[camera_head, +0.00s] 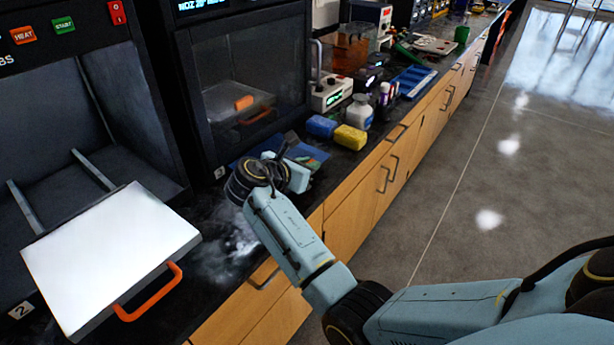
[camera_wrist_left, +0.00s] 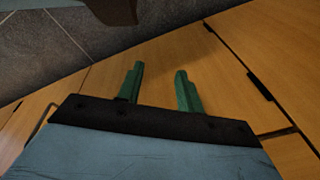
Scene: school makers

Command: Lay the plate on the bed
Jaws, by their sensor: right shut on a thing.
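A white flat slab with an orange handle (camera_head: 112,252) sticks out in front of the open left machine, level and clear on top; I take it for the bed. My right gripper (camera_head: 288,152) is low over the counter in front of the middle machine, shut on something. My own wrist hides most of what it holds, so I cannot make out whether that is the plate. A blue flat piece with coloured marks (camera_head: 312,158) lies just beside the gripper. My left gripper (camera_wrist_left: 158,82) shows only in the left wrist view. Its green fingers are apart and empty, before wooden cabinet fronts.
The left machine (camera_head: 75,130) stands open with two rails inside. The middle machine (camera_head: 250,70) has a dark glass front with another orange-handled slab behind it. Blue and yellow sponges (camera_head: 350,137) and a white bottle (camera_head: 359,111) stand beyond my right gripper. The floor (camera_head: 500,150) is clear.

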